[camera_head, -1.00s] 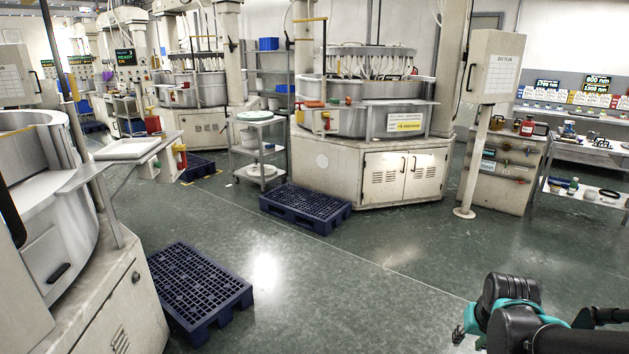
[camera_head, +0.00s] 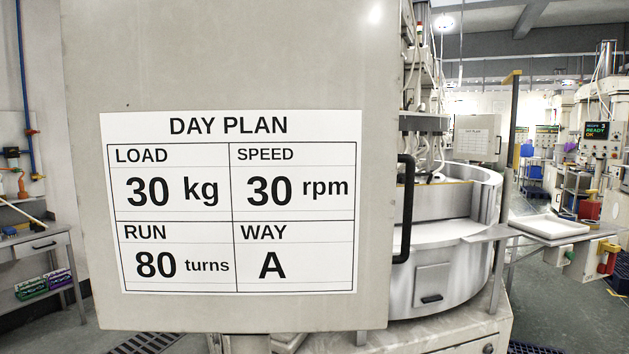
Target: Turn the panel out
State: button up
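A grey panel box (camera_head: 240,60) fills the left half of the view, close in front of me. A white sheet (camera_head: 232,130) on its face reads DAY PLAN: load 30 kg, speed 30 rpm, run 80 turns, way A. A black bar handle (camera_head: 404,208) stands on its right side. The panel's front faces me nearly square on. My gripper is not in view.
A round lapping machine (camera_head: 440,265) stands right behind the panel. A white tray (camera_head: 548,227) sits on a shelf at its right. A workbench (camera_head: 40,240) with tools is at the left. More machines and open floor lie at the far right.

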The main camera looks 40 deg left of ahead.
aim_at(235, 162)
jog(key=i+u, duration=0.15)
jog(key=u, duration=0.25)
jog(key=i+u, duration=0.15)
jog(key=u, duration=0.3)
jog(key=i+l+u, duration=0.15)
jog(key=u, duration=0.25)
jog(key=i+l+u, duration=0.15)
jog(key=u, duration=0.25)
jog(key=i+l+u, duration=0.1)
jog(key=u, duration=0.3)
jog(key=i+l+u, duration=0.15)
jog(key=l+u, duration=0.2)
